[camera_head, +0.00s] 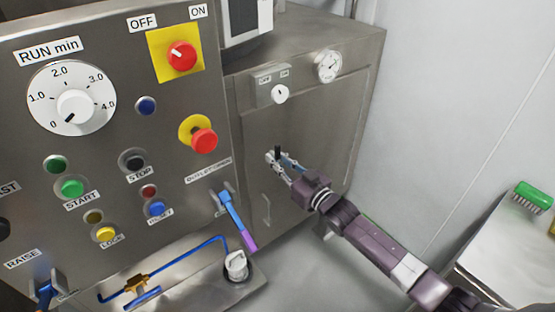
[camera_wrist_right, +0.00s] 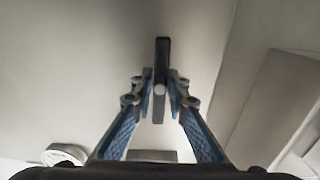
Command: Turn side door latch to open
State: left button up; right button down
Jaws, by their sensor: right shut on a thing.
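The side door latch (camera_head: 277,151) is a small dark bar on the grey steel side cabinet face (camera_head: 315,115), to the right of the main control panel. In the right wrist view the latch (camera_wrist_right: 162,50) is a dark bar lying along the picture's vertical, with a round light pin near its lower end. My right gripper (camera_head: 275,159) reaches in from the lower right. Its two fingers (camera_wrist_right: 161,90) are shut on the latch, one on each side. The door face looks flush; its seams are hard to make out. My left gripper is not in view.
Above the latch are a switch box (camera_head: 271,84) with a white knob and a gauge (camera_head: 329,66). A metal handle (camera_head: 266,209) sits below. A blue and purple lever (camera_head: 234,219) sticks out at left. A bench (camera_head: 500,245) with a green brush (camera_head: 534,195) stands at right.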

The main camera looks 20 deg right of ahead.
dwell(0.4)
jog(key=c, duration=1.9)
grip_release()
jog(key=shift+s, duration=0.1)
jog(key=v, duration=1.1)
jog(key=shift+s+d, duration=0.15)
jog(key=shift+s, duration=0.25)
